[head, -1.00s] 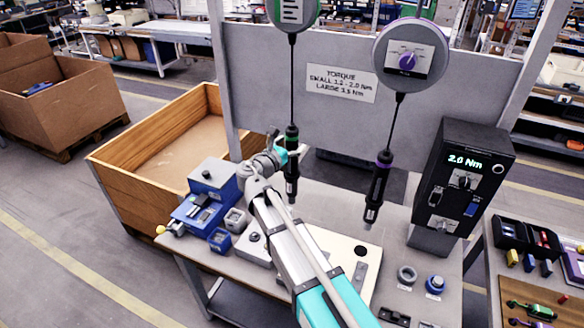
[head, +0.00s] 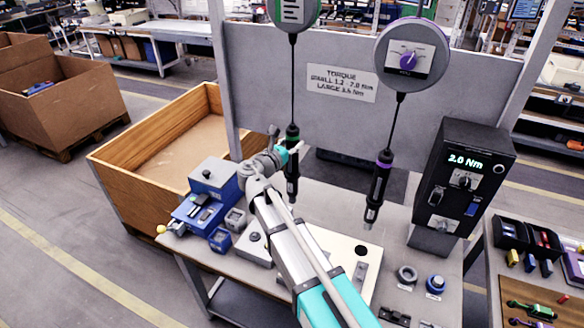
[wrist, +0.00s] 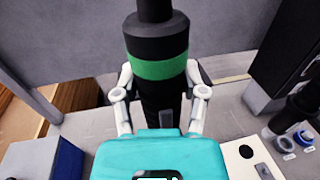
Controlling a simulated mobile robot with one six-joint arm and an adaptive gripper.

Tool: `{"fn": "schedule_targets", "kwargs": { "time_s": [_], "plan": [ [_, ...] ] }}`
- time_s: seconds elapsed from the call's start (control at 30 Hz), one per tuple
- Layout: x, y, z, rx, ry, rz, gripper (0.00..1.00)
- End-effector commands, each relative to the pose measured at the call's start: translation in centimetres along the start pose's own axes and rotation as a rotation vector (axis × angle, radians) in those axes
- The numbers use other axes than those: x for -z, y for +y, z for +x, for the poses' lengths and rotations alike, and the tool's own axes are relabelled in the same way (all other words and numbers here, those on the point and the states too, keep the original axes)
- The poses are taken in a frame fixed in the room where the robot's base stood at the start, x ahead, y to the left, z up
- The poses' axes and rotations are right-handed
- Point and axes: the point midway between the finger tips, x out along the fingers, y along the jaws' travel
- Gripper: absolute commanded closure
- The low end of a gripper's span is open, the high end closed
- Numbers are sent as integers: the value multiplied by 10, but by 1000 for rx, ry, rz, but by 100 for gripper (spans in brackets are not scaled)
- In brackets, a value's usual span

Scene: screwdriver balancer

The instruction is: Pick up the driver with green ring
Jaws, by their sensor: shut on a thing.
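The driver with the green ring (head: 292,160) hangs upright on its cord from a round balancer (head: 293,12) over the workbench. In the wrist view the black driver and its wide green ring (wrist: 158,66) fill the upper middle. My gripper (wrist: 160,100) is shut on the driver's body just below the green ring, one white finger on each side. In the head view my gripper (head: 286,154) is at the driver, partly hidden behind my arm and the driver. The driver with the purple ring (head: 379,180) hangs to the right, apart from my gripper.
A black torque box (head: 457,190) reading 2.0 Nm stands at the bench's right. A blue fixture (head: 205,200) and small blocks sit at the left. A grey panel (head: 350,120) with a torque sign rises behind. A wooden crate (head: 125,185) is beyond the bench's left edge.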

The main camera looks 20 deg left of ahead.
Motion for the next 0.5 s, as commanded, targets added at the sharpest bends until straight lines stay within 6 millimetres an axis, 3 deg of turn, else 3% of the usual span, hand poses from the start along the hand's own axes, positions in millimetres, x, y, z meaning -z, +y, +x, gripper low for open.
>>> {"fn": "schedule_targets", "kwargs": {
  "time_s": [0.1,0.5],
  "plan": [
    [0,0,0,0,0,0,100],
    [-2,0,0,1,0,0,100]
  ]
}}
